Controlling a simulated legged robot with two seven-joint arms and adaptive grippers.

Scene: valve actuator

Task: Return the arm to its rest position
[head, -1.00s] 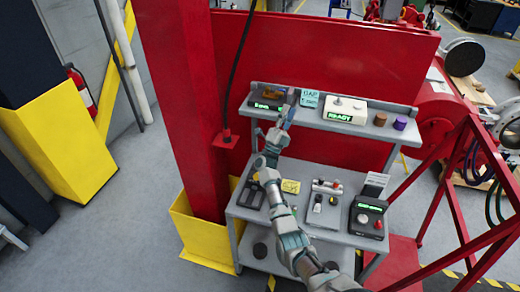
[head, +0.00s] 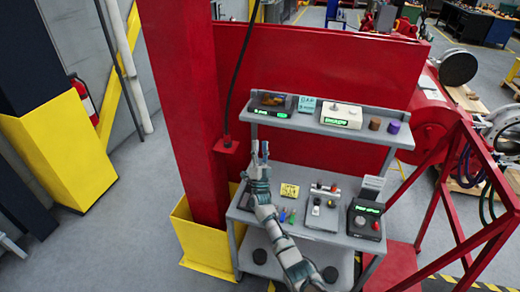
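My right arm comes up from the bottom of the head view, over the grey bench (head: 310,237). My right gripper (head: 260,149) is in front of the red panel, a little below the upper shelf's left end. Its two fingers point up with a small gap between them, and nothing shows between them. It looks open. My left gripper is not in view.
The upper shelf (head: 290,118) bears a dark device (head: 272,104), a white box with a green display (head: 342,115), and a brown and a purple piece. A red column (head: 183,110) stands left.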

